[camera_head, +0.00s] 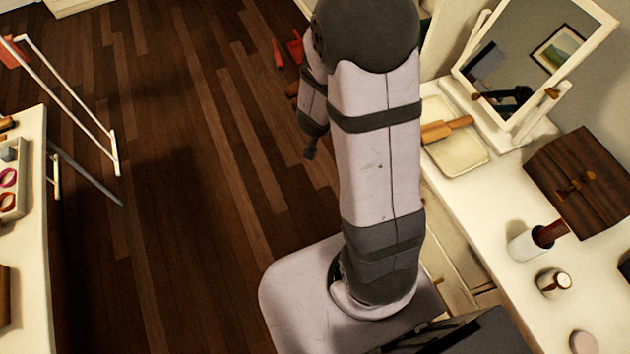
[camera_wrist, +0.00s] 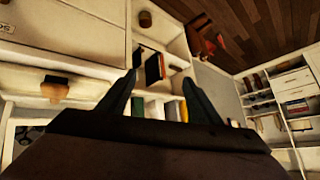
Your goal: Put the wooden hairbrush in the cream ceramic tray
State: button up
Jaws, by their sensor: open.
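The wooden hairbrush (camera_head: 447,130) lies across the cream ceramic tray (camera_head: 462,160) on the dresser top, below the mirror in the head view. It appears to rest within the tray's rim; my arm stands close to the tray's left edge and may hide a little of it. In the wrist view my gripper (camera_wrist: 161,97) is open, its two dark fingers apart with nothing between them. It points towards shelves and the floor. My fingers are not clearly seen in the head view.
A tilting mirror (camera_head: 535,65) stands behind the tray. A dark wooden box (camera_head: 583,180), a white cup (camera_head: 525,244) and a small jar (camera_head: 553,283) stand to the right and nearer. A white table (camera_head: 28,230) is at far left. Open wooden floor (camera_head: 180,170) lies between.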

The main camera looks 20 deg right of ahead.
jog(key=a+r+n+y, duration=0.1)
jog(key=a+n+y, duration=0.35)
jog(key=a, duration=0.55)
jog(key=s+a+r+n+g, duration=0.1)
jog(key=s+a+n+g, duration=0.1)
jog(key=s, duration=0.7)
jog(key=s+a+r+n+g+y, duration=0.1)
jog(key=s+a+n+g, duration=0.2)
jog(key=s, duration=0.6)
jog(key=n+g, duration=0.1)
jog(key=n, duration=0.1)
jog(key=shift+s+r+n, duration=0.15)
jog(key=shift+r+n, duration=0.15)
jog(key=shift+n, duration=0.05)
jog(key=shift+y, duration=0.25)
